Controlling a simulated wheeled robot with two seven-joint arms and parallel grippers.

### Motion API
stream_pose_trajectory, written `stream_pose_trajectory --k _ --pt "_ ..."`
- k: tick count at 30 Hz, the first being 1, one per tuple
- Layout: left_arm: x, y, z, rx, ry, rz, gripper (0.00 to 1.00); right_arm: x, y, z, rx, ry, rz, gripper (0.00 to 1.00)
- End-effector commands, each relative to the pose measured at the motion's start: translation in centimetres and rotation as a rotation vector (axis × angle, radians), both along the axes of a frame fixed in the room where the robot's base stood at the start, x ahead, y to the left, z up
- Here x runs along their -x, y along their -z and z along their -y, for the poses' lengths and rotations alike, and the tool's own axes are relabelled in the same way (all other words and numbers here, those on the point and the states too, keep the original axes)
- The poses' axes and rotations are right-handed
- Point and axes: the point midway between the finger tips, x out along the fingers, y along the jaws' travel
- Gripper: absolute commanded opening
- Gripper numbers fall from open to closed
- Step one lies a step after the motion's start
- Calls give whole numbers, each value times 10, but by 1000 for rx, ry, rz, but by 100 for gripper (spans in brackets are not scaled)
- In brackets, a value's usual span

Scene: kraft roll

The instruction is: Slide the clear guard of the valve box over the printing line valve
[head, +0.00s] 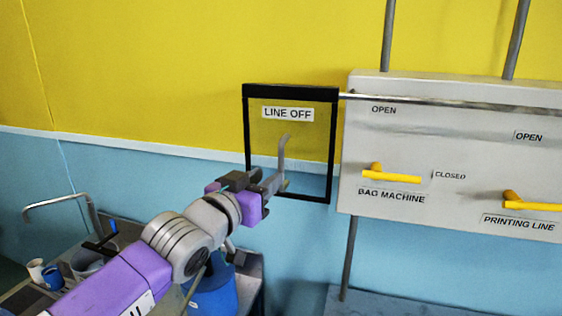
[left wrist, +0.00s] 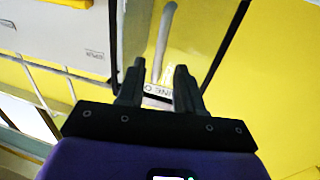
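The clear guard (head: 262,150) is a see-through panel in a black frame, labelled LINE OFF. It hangs from a metal rail (head: 430,102), left of the white valve box (head: 450,130). Its bent grey handle (head: 283,155) stands out from the front. My left gripper (head: 274,184) is at the handle's lower end. In the left wrist view its fingers (left wrist: 158,85) are apart, with the handle (left wrist: 163,45) showing between and beyond them; contact cannot be told. The yellow printing line valve (head: 532,205) is at the far right, uncovered. My right gripper is out of view.
The yellow bag machine valve (head: 392,175), marked CLOSED beside it, lies between the guard and the printing line valve. Vertical pipes meet the box above and below. A sink with a tap (head: 60,202), cups and a blue drum (head: 215,292) stand lower left.

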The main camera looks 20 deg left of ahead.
Motion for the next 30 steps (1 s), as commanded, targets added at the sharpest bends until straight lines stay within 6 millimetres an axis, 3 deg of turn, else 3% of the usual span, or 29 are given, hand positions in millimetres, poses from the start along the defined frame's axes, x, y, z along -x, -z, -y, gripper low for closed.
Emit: stream_pose_trajectory --k 15,26,30 --pt "-65 2 16 0 2 -2 36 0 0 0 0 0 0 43" --pt "-70 1 17 1 1 -1 36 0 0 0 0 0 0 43" --pt "-70 1 17 1 1 -1 17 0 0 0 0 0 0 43"
